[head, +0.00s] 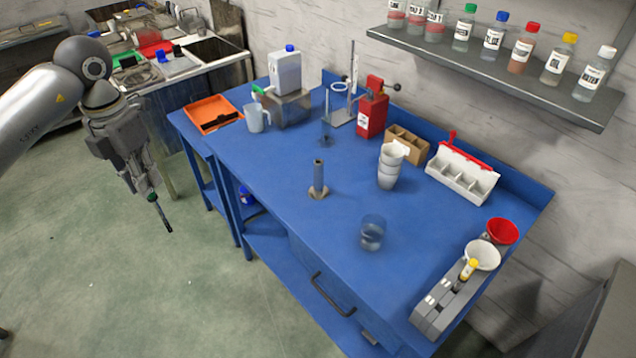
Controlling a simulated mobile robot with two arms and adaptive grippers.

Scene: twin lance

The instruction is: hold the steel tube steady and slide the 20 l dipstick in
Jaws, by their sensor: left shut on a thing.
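The steel tube (319,175) stands upright on a small base near the middle of the blue bench. Nothing is seen sticking out of its top. My left gripper (143,190) is at the left, in front of the bench and over the floor. It is shut on a thin dark dipstick (161,212) with a green part at its top, which hangs tilted with its lower end down and to the right. Any marking on the dipstick is too small to read. The upper part of the dipstick is hidden by the fingers. My right gripper is not in view.
On the blue bench (290,215), a clear glass (372,235) stands right of the tube and stacked white cups (390,168) behind it. The bench left of the tube is clear.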

